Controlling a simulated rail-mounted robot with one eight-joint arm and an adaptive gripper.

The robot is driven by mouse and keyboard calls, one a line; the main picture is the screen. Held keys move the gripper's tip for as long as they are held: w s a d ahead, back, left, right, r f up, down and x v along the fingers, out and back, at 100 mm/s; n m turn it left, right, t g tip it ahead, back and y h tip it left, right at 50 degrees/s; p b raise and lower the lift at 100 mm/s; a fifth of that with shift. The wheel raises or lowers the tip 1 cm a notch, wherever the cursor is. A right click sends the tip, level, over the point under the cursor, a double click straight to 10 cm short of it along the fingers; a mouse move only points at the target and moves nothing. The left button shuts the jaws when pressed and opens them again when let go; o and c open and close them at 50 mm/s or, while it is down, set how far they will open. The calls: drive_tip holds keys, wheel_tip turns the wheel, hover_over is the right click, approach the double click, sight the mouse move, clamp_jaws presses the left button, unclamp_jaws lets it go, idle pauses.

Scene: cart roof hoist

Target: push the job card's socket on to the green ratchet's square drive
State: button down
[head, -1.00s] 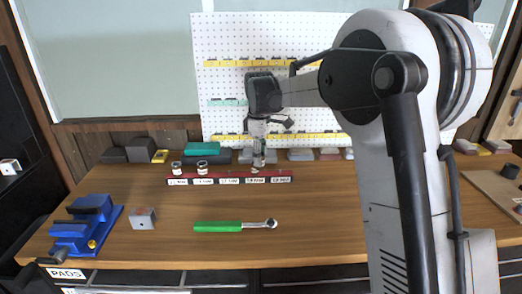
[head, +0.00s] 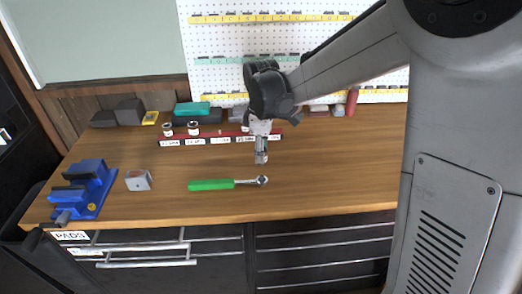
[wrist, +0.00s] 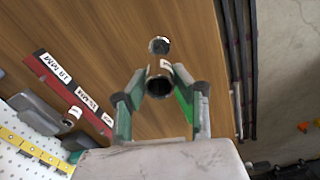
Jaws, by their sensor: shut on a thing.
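The ratchet with the green handle (head: 211,185) lies flat on the bench, its round metal head (head: 262,181) at the right end. The head also shows in the wrist view (wrist: 159,45). My gripper (head: 261,151) is shut on a metal socket (head: 261,158) and holds it upright, a little above the bench, behind the ratchet head. In the wrist view the socket (wrist: 158,86) sits between my fingertips, its open end facing the camera, apart from the head in the picture. The square drive is too small to make out. No job card is readable.
A blue vise (head: 86,188) and a grey block (head: 138,180) are at the left. The pegboard (head: 225,75) is behind. The bench right of the ratchet is clear.

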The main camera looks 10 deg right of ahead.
sight(261, 176)
drive_tip(key=shift+f+b, duration=2.55)
drive_tip(key=shift+f, duration=0.3)
drive_tip(key=shift+f+b, duration=0.5)
drive_tip(key=shift+f, duration=0.2)
drive_tip(key=c, duration=1.3)
unclamp_jaws()
drive_tip(key=shift+r, duration=0.1)
